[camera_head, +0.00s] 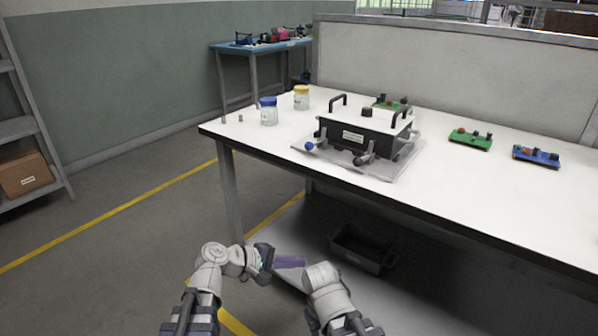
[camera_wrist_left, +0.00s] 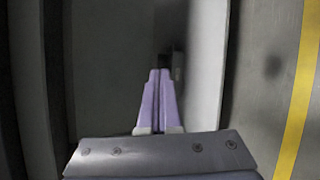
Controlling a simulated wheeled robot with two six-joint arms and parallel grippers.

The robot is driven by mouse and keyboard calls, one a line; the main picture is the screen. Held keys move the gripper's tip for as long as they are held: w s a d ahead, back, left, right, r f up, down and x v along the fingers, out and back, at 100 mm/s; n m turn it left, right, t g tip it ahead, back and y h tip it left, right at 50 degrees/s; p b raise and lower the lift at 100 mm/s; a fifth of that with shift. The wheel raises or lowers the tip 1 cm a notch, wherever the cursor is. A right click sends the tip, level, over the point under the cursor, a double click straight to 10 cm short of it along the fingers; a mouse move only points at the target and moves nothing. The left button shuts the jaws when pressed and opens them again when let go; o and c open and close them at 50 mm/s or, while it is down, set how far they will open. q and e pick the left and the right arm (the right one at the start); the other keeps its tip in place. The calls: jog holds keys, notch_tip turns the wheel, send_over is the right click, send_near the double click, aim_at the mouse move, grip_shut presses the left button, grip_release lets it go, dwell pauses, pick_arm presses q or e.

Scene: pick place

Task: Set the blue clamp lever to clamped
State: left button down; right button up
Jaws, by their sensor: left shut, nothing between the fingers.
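The blue clamp lever shows as a small blue ball knob (camera_head: 309,146) at the left front corner of a grey base plate (camera_head: 398,168) on the white table. A black box fixture (camera_head: 362,138) with two handles stands on that plate. A second lever with a dark knob (camera_head: 361,160) is at the plate's front. My left gripper (camera_head: 290,262) is in front of the table, below its top and well apart from the lever. Its purple fingers (camera_wrist_left: 158,100) are shut and empty in the left wrist view. My right arm shows at the bottom centre, but its fingers are hidden.
A blue-lidded jar (camera_head: 268,112) and a yellow-lidded jar (camera_head: 301,98) stand left of the fixture. Green (camera_head: 470,140) and blue (camera_head: 536,156) boards lie at the right. A dark bin (camera_head: 361,249) sits under the table (camera_head: 450,190). The table's front edge lies between my arms and the fixture.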

pick_arm(q)
jog(key=w+r+n+t+h, duration=0.35)
jog(key=r+n, duration=0.25)
jog(key=r, duration=0.3)
jog(key=n+t, duration=0.7)
jog(key=n, duration=0.3)
send_near(299, 161)
jog(key=s, duration=0.2)
jog(key=shift+w+r+h, duration=0.15)
jog(key=shift+r+h, duration=0.1)
jog(key=shift+m, duration=0.3)
jog(key=p+x, duration=0.3)
jog(key=x, duration=0.5)
jog(key=shift+w+d+r, duration=0.1)
jog(key=shift+r, duration=0.1)
jog(key=shift+p+x, duration=0.45)
jog(key=shift+x, duration=0.4)
jog(key=shift+f, duration=0.1)
